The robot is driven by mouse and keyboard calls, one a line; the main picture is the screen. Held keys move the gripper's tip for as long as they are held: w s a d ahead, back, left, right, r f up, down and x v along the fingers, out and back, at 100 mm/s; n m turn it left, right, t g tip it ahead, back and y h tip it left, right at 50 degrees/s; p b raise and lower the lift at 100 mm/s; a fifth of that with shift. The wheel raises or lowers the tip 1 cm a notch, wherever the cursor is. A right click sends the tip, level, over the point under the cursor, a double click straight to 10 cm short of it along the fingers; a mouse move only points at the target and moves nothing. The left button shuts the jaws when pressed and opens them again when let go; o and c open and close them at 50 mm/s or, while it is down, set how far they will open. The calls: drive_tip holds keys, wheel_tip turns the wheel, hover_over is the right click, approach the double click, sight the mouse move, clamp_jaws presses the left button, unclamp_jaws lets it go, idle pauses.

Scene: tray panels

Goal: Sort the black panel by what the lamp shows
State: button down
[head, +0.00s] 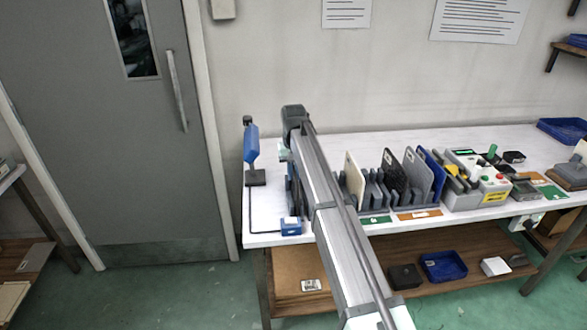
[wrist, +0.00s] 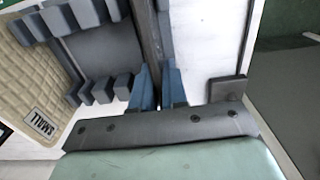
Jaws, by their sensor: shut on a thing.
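My gripper (wrist: 159,88) shows in the wrist view with its blue fingers shut on a thin dark panel (wrist: 150,38), seen nearly edge-on; it looks like the black panel. Beside it on the left is the grey slotted rack (wrist: 103,88) with a cream panel (wrist: 38,75) labelled SMALL. In the head view my arm hides most of the gripper and the held panel at the left part of the bench. The tester (head: 462,195) stands right of the rack, with a green knob-like part (head: 493,151); I cannot tell which part is the lamp or what it shows.
The rack holds a cream panel (head: 355,180), a dark speckled panel (head: 395,176), a grey panel (head: 419,176) and a blue panel (head: 437,168). A blue device on a stand (head: 251,145) and a small blue box (head: 291,227) stand at the bench's left. A blue tray (head: 562,130) sits far right.

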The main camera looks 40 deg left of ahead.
drive_tip(key=shift+r, duration=0.15)
idle(0.4)
wheel_tip(320, 180, up, 15)
idle(1.9)
drive_tip(key=shift+w+d, duration=0.1)
drive_tip(key=w+d, duration=1.8)
wheel_tip(320, 180, down, 14)
drive_tip(key=shift+f, duration=0.2)
idle(0.7)
drive_tip(key=shift+s+f, duration=0.1)
drive_tip(key=shift+f, duration=0.3)
idle(1.1)
